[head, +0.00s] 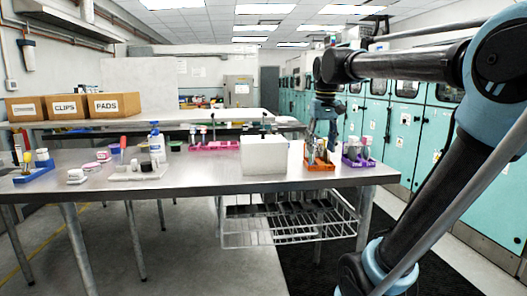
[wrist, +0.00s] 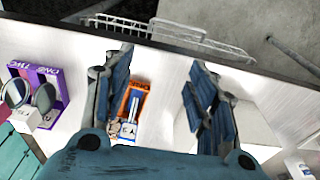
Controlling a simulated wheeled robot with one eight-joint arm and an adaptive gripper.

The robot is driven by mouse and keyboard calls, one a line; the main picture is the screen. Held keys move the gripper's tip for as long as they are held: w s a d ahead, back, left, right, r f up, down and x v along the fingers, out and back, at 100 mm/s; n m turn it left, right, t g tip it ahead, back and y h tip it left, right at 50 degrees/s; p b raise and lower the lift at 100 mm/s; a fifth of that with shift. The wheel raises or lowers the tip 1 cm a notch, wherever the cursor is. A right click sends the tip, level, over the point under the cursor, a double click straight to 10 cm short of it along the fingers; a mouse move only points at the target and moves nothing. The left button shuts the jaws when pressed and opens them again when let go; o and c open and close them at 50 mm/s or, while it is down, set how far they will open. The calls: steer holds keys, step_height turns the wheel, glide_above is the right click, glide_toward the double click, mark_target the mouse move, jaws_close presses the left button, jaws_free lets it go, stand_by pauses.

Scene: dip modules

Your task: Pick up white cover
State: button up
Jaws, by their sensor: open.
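A white box-shaped block (head: 264,155), which looks like the white cover, stands on the metal table near its front edge. In the wrist view a pale shape that seems to be its top (wrist: 255,122) shows beside and partly behind the right finger. My gripper (head: 322,140) is right of the block in the head view, over the orange tray (head: 319,166). In the wrist view my gripper (wrist: 163,100) is open, its two fingers wide apart with nothing held. The orange tray (wrist: 124,112) shows beside the left finger.
A purple tray (head: 357,162) with round parts stands right of the orange one. A pink rack (head: 213,147) is behind left. Bottles, small jars and a blue tray (head: 34,174) are on the left. A wire basket (head: 290,225) hangs below the front edge.

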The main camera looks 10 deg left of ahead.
steer(key=w+a+r+n, duration=0.2)
steer(key=w+a+r, duration=0.6)
steer(key=a+r, duration=0.3)
step_height(320, 180, up, 8)
steer(key=n+g, duration=0.1)
glide_above(263, 131)
steer(key=w, duration=0.2)
step_height(263, 131, down, 17)
steer(key=shift+s+f, duration=0.1)
steer(key=shift+f, duration=0.05)
jaws_close()
